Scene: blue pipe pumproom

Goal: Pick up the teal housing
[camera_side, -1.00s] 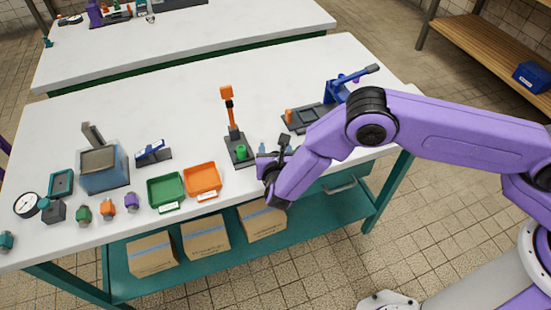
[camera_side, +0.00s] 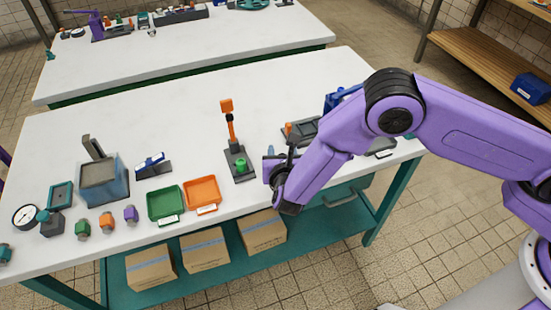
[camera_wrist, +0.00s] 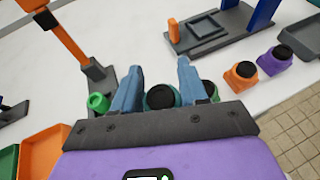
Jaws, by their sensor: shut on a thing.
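The teal housing (camera_wrist: 160,97), with a round black top, sits between the two blue fingers of my gripper (camera_wrist: 159,66) in the wrist view. The gripper is shut on it, and the fingers and gripper body hide much of it. In the side view my gripper (camera_side: 277,168) is at the front edge of the bench, right of the orange tray. The housing cannot be made out there. Whether its underside touches the bench is hidden.
A green dark-topped part (camera_wrist: 210,90) is close beside the right finger. An orange-armed stand (camera_side: 232,135) is left of my gripper. A green tray (camera_side: 165,203) and orange tray (camera_side: 201,192) lie farther left. Orange (camera_wrist: 240,75) and purple (camera_wrist: 275,60) housings stand at right.

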